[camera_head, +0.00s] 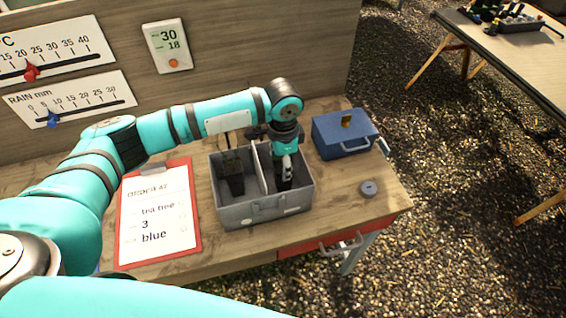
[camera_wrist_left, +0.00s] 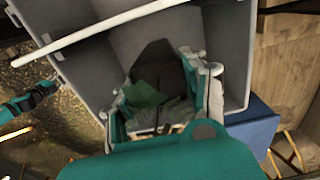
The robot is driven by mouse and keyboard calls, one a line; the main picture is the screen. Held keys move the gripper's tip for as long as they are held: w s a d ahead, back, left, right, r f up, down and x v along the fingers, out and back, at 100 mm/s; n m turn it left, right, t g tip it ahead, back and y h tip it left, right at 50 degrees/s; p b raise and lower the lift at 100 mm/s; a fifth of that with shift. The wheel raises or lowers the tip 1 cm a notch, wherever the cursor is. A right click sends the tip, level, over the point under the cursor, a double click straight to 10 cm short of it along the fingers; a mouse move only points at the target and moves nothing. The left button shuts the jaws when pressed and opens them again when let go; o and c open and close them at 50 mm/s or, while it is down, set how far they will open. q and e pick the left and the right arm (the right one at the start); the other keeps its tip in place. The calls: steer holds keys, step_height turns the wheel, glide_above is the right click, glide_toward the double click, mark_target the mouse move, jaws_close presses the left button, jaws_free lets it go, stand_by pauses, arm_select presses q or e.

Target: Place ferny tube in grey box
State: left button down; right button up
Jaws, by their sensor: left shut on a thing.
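The grey box (camera_head: 265,208) stands on the wooden bench, split by a pale divider (camera_head: 261,168). My left gripper (camera_head: 285,178) points down into its right compartment and is shut on a dark tube, mostly hidden by the fingers in the head view. In the left wrist view the gripper (camera_wrist_left: 165,105) holds this dark tube (camera_wrist_left: 165,65) with a green patch at it, inside the box walls. I cannot tell whether the tube touches the floor, nor see its foliage clearly. Another dark tube (camera_head: 233,178) stands in the left compartment.
A blue case (camera_head: 340,138) stands right of the box. A small grey disc (camera_head: 369,189) lies near the bench's right edge. A red clipboard (camera_head: 158,245) reads "tea tree, 3, blue". Another table (camera_head: 515,60) with dark items stands at the back right.

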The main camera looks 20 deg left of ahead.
arm_select(q)
steer(key=c, duration=0.7)
jaws_free()
steer(key=shift+f, duration=0.1)
steer(key=shift+o, duration=0.2)
step_height(320, 180, up, 12)
steer(key=b, duration=0.3)
